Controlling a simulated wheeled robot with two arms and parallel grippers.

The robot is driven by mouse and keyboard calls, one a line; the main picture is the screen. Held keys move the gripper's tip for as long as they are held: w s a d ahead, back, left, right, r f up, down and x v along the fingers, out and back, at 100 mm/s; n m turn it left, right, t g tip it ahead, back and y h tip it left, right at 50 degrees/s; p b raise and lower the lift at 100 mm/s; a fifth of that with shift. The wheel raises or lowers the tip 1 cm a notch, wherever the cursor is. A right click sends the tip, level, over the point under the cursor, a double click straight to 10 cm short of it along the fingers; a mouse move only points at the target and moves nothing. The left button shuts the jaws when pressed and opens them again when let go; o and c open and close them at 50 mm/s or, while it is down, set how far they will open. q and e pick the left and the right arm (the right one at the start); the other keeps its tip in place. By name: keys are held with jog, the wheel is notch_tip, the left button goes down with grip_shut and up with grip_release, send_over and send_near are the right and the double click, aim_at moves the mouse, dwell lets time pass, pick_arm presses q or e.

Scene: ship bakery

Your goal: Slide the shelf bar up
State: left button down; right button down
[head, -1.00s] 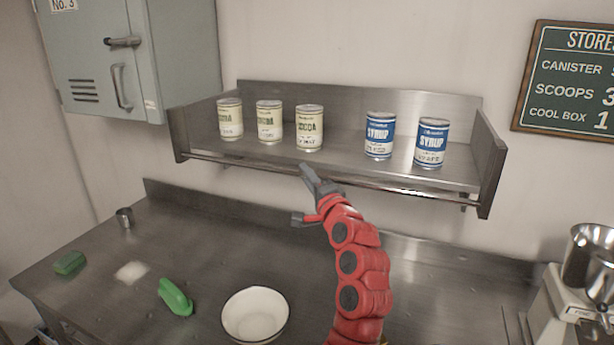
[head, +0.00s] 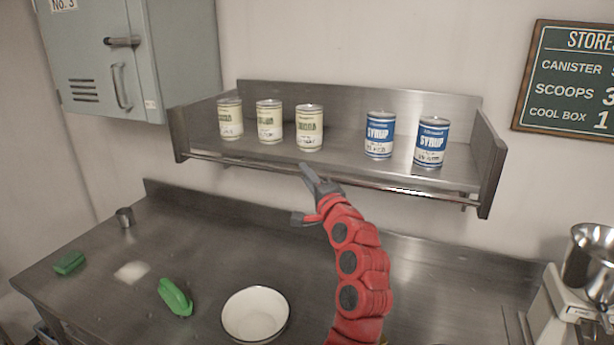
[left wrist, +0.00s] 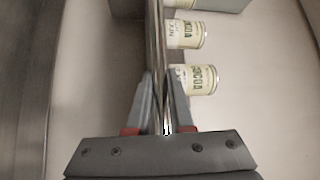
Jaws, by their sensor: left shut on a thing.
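The shelf bar (head: 400,190) is a thin shiny metal rod that runs along the front of the steel wall shelf (head: 345,163), low at its front edge. My left gripper (head: 307,172) is at the bar near its middle. In the left wrist view the bar (left wrist: 155,40) passes between the two fingers of my left gripper (left wrist: 160,90), which are shut on it. Several cans stand on the shelf behind the bar: cocoa cans (head: 309,128) at left and middle, and blue syrup cans (head: 379,135) at right. My right gripper is not in view.
A scale (head: 575,305) stands at right. A grey locker (head: 130,60) hangs at upper left.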

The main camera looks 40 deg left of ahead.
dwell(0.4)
pick_arm(q)
notch_tip(320, 180, up, 9)
jog(key=p, duration=0.2)
jog(key=shift+f+p, duration=0.2)
jog(key=shift+p, duration=0.2)
jog(key=c, duration=0.8)
grip_release()
jog(key=shift+f, duration=0.1)
